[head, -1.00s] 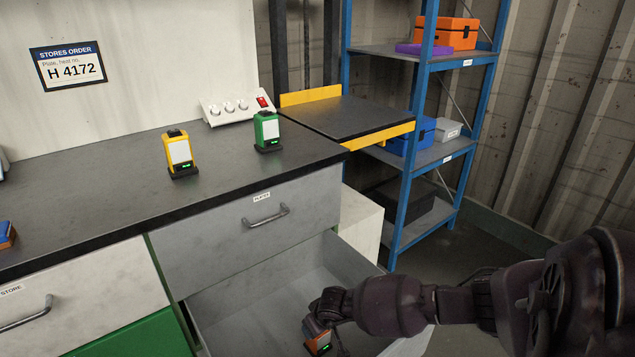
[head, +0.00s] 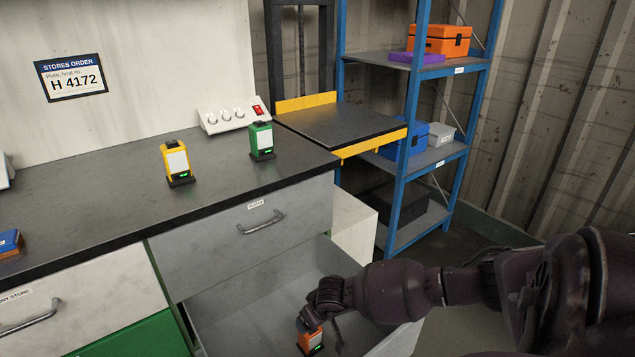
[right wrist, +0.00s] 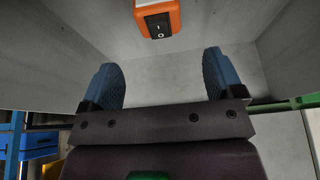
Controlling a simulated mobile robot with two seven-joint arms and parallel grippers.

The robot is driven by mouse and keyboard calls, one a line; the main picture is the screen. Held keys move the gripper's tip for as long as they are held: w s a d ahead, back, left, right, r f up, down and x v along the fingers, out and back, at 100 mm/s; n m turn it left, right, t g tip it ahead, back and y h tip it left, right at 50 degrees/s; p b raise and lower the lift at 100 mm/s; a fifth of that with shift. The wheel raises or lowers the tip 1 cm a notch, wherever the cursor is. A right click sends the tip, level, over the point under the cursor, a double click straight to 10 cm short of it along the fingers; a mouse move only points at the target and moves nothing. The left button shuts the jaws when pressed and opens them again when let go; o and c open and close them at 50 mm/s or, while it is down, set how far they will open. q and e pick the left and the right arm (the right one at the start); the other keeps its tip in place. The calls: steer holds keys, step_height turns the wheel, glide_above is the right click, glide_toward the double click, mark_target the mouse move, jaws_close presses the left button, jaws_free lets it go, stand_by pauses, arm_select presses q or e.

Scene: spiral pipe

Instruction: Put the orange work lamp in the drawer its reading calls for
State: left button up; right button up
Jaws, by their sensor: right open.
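The orange work lamp (head: 310,342) stands inside the open lower drawer (head: 245,305), its small green readout lit but too small to read. In the right wrist view the lamp (right wrist: 157,18) shows a black rocker switch and sits beyond the fingertips, apart from them. My right gripper (head: 322,312) reaches into the drawer just above and beside the lamp. Its blue fingers (right wrist: 160,78) are spread wide with nothing between them. My left gripper is in neither view.
A yellow lamp (head: 176,162) and a green lamp (head: 262,141) stand on the bench. The labelled drawer (head: 200,250) above the open one is shut. A stores order sign (head: 72,78) reads H 4172. A blue shelf rack (head: 408,150) stands at the right.

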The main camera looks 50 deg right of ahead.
steer(key=shift+p+v, duration=0.45)
steer(key=shift+v, duration=1.55)
